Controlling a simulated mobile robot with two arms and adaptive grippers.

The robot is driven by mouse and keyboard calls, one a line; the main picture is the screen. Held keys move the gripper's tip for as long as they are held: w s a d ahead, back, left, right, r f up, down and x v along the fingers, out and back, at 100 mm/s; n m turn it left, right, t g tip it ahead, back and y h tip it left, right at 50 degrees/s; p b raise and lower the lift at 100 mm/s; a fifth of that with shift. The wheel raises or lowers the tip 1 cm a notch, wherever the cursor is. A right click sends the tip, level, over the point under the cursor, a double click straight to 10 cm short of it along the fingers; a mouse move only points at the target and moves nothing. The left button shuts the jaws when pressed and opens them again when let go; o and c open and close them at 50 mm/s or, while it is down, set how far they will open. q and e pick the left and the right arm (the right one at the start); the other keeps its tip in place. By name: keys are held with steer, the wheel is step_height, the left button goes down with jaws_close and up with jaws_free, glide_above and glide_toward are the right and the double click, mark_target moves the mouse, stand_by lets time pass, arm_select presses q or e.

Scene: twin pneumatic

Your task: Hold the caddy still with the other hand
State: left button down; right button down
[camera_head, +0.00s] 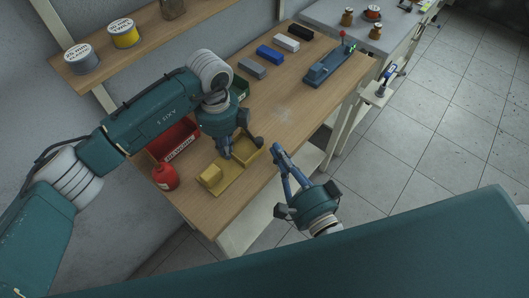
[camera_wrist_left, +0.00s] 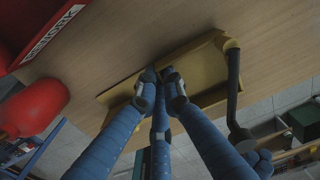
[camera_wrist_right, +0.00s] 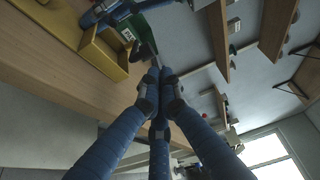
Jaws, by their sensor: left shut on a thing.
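The yellow caddy (camera_head: 226,184) sits on the wooden bench near its front left end. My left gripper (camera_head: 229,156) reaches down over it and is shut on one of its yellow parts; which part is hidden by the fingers. The caddy also shows in the left wrist view (camera_wrist_left: 205,66) behind the fingertips (camera_wrist_left: 160,76), and in the right wrist view (camera_wrist_right: 100,58) with an open-topped compartment. My right gripper (camera_head: 277,150) is beside the bench's front edge, right of the caddy and apart from it. Its fingertips (camera_wrist_right: 160,74) are together with nothing visible between them.
A red bin (camera_head: 178,138) and red bottle (camera_head: 165,177) stand left of the caddy; a green bin (camera_head: 241,88) is behind. Several coloured blocks (camera_head: 270,54) line the back edge. A blue-grey fixture (camera_head: 328,66) stands at the far end. The bench middle is clear.

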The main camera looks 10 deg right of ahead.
steer(key=a+v, duration=0.2)
steer(key=v, duration=0.7)
arm_select(q)
steer(key=shift+d, duration=0.1)
arm_select(e)
steer(key=m+g+y, duration=0.4)
steer(key=g+y, duration=1)
steer(key=g, duration=0.1)
glide_toward(262, 144)
steer(key=a, duration=0.4)
steer(key=w+a, duration=0.1)
steer(key=a, duration=0.1)
steer(key=shift+a, duration=0.25)
